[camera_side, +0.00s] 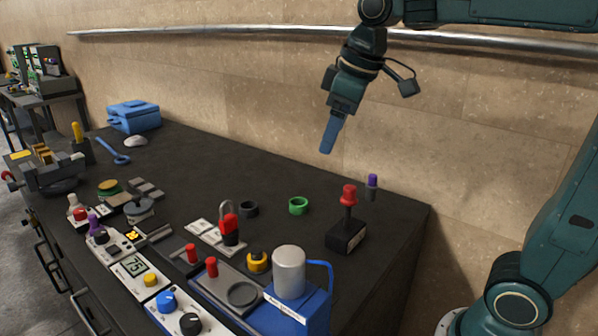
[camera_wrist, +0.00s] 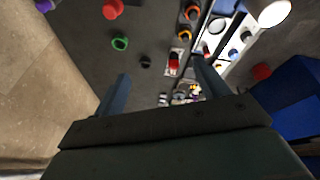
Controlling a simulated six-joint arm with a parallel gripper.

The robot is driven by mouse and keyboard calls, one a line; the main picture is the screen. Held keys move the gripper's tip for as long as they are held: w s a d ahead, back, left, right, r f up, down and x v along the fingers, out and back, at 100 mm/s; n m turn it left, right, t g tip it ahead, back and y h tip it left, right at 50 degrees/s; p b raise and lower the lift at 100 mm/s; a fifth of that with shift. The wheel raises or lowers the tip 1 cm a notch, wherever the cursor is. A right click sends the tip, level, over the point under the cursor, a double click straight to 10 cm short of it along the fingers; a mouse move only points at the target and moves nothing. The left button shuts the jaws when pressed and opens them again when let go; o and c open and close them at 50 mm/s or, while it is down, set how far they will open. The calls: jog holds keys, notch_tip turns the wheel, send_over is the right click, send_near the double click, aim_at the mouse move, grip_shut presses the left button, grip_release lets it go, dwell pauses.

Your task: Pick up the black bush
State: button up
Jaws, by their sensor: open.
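The black bush (camera_side: 249,209) is a small dark ring lying on the dark bench top, left of a green ring. It also shows in the wrist view (camera_wrist: 145,62) as a small dark round thing between the fingers, far below them. My gripper (camera_side: 327,150) is high above the bench, up and to the right of the bush in the side view. Its two blue fingers (camera_wrist: 161,70) are apart with nothing between them, and they do not touch the bush.
The green ring (camera_side: 298,205) lies right of the bush. A red padlock (camera_side: 229,228) stands close in front of it. A red-knobbed joystick (camera_side: 347,230) and a purple-topped peg (camera_side: 372,183) stand farther right. A blue press (camera_side: 290,312) is at the front. The bench behind the bush is clear.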

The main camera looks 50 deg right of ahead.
jog(key=w+d+n+g, duration=0.1)
jog(key=w+n, duration=0.1)
jog(key=w, duration=0.8)
jog(key=n+g, duration=0.3)
jog(key=n, duration=0.4)
send_over(248, 201)
jog(key=s+a, duration=0.2)
notch_tip(248, 201, down, 15)
jog(key=shift+w+d+f, duration=0.15)
jog(key=shift+d+f, duration=0.05)
jog(key=shift+f, duration=0.2)
jog(key=shift+f, duration=4.1)
jog(key=shift+d+f, duration=0.1)
jog(key=shift+f, duration=2.5)
